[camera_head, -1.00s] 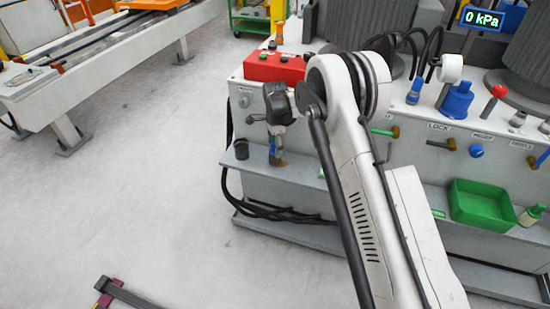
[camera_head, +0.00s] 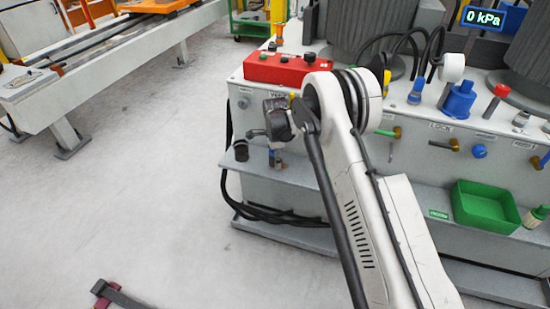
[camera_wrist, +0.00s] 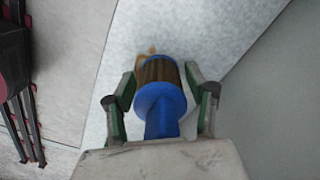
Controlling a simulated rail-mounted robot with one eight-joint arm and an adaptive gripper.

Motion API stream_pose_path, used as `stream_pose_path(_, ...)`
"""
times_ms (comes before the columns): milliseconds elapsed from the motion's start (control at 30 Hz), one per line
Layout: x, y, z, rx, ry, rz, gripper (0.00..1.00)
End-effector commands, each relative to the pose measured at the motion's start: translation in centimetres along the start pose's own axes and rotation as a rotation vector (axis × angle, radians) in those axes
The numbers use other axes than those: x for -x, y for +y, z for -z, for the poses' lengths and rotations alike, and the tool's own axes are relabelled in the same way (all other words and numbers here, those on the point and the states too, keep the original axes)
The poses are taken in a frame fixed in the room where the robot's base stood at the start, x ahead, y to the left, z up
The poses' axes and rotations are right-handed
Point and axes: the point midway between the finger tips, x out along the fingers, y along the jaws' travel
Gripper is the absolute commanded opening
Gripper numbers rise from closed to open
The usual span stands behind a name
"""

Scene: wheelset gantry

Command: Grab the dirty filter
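The dirty filter (camera_wrist: 158,73) shows in the wrist view as a brown ribbed cylinder with blue ends and a blue stem pointing toward my palm. My gripper (camera_wrist: 159,88) is open around it, one green-padded finger on each side. In the head view my gripper (camera_head: 272,143) is low over the left end of the grey shelf (camera_head: 310,176). Only a small blue part of the filter (camera_head: 274,158) shows beneath it.
A red control box (camera_head: 285,68) sits on the bench above. A green bin (camera_head: 485,206) and a green-and-white bottle (camera_head: 536,216) are at the right. Floor to the left is mostly clear.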

Motion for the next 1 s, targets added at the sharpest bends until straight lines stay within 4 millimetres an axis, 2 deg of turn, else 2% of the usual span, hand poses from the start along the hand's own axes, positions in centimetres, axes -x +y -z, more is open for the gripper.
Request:
stream_pose_path(33, 0.0, 0.0, 0.0, 0.0, 0.0, 0.0, 0.42)
stream_pose_path(200, 0.0, 0.0, 0.0, 0.0, 0.0, 0.0, 0.2)
stream_pose_path(300, 0.0, 0.0, 0.0, 0.0, 0.0, 0.0, 0.1)
stream_pose_path(667, 0.7, 0.0, 0.0, 0.0, 0.0, 0.0, 0.1)
stream_pose_path(833, 2.5, 0.0, 0.0, 0.0, 0.0, 0.0, 0.1)
stream_pose_path(933, 4.3, 0.0, 0.0, 0.0, 0.0, 0.0, 0.1)
stream_pose_path(1000, 5.1, 0.8, -1.1, 0.002, 0.0, 0.0, 0.1)
